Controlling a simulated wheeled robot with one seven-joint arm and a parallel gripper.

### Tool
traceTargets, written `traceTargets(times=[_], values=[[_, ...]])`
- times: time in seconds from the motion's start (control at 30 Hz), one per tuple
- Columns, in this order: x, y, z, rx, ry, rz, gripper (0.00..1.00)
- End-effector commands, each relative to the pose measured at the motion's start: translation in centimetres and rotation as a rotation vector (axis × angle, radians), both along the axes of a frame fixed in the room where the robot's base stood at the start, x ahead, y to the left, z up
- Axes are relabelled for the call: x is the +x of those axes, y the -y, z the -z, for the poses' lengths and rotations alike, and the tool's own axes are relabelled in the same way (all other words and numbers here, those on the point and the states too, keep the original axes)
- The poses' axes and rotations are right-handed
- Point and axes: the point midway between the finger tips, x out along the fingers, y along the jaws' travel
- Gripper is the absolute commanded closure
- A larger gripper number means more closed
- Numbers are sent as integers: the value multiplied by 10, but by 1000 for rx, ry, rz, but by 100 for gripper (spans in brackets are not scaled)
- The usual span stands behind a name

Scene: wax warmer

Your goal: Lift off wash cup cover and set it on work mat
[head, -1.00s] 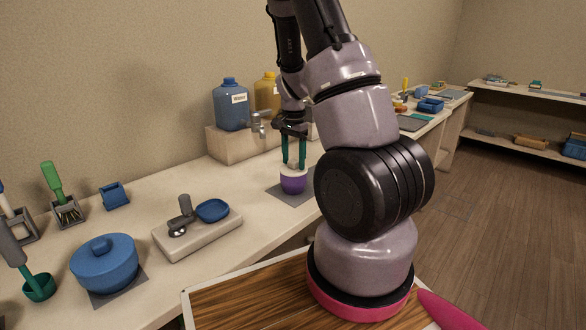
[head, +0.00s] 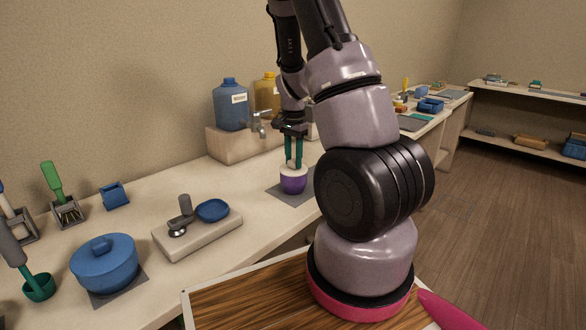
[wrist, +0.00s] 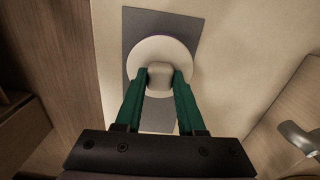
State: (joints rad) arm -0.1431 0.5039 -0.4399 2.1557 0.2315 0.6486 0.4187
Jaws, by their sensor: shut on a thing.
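The wash cup (head: 293,184) is purple and stands upright on a grey mat on the counter. Its cream cover (head: 292,172) sits on top of the cup, with no clear gap between them in the head view. In the wrist view the round cover (wrist: 160,49) with its blocky knob fills the space between the fingers and hides the cup. My gripper (head: 294,166) points down with its green fingers shut on the knob of the cover; it also shows in the wrist view (wrist: 161,78). The grey mat (wrist: 135,26) lies under the cup.
A blue jug (head: 231,105) and a yellow jug (head: 267,95) stand on a raised block with a tap (head: 258,124) behind the cup. A scale-like tray with a blue dish (head: 212,210) and a blue lidded pot (head: 104,263) stand left. Counter between is clear.

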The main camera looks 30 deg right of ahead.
Motion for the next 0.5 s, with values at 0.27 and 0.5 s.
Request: traceTargets(times=[0.27, 0.5], values=[[0, 0, -2, 0, 0, -1, 100], [0, 0, -5, 0, 1, -1, 100]])
